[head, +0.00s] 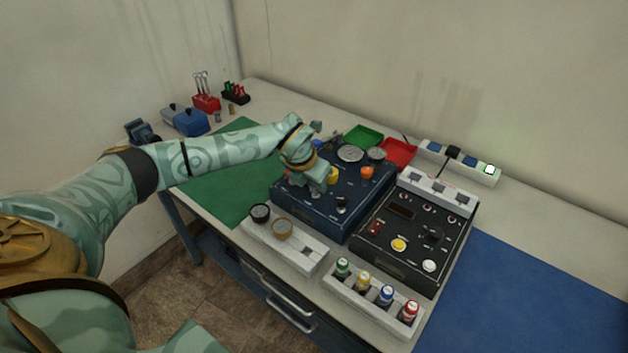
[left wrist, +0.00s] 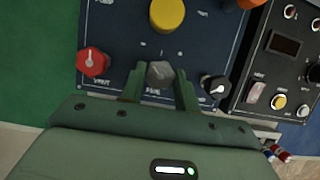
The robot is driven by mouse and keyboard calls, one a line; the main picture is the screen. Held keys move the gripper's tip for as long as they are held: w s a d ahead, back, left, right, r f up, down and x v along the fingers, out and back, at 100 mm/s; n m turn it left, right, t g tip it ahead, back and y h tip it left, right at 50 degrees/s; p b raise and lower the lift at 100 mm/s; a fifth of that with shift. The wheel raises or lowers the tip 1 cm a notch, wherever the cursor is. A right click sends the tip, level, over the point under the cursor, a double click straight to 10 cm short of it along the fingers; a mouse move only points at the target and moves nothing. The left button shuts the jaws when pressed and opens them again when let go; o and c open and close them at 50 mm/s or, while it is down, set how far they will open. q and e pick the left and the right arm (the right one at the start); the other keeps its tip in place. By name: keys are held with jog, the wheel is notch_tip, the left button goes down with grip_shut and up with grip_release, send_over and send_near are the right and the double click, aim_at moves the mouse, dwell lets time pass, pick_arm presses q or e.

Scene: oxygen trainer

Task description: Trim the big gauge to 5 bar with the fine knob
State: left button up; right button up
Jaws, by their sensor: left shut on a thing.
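The blue oxygen panel (head: 318,213) lies on the bench. My left gripper (head: 317,190) is over its near left part. In the left wrist view the two fingers of my left gripper (left wrist: 160,80) stand on either side of the small grey fine knob (left wrist: 160,72) and are shut on it. The big gauge (head: 350,153) is the larger round dial at the panel's back; its needle is too small to read. A yellow knob (left wrist: 168,14) sits above the fine knob, a red knob (left wrist: 93,62) to its left, a black knob (left wrist: 214,85) to its right.
A black control box (head: 385,250) stands to the right of the panel. A white rack (head: 290,250) with two round dials and a bottle rack (head: 350,291) are in front. Green (head: 363,137) and red (head: 398,152) trays lie behind. The blue mat (head: 530,295) is clear.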

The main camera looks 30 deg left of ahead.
pick_arm(q)
jog(key=o, duration=1)
jog(key=shift+c, duration=0.2)
jog(key=p+v, duration=0.2)
jog(key=v, duration=1.4)
jog(key=shift+r, duration=0.2)
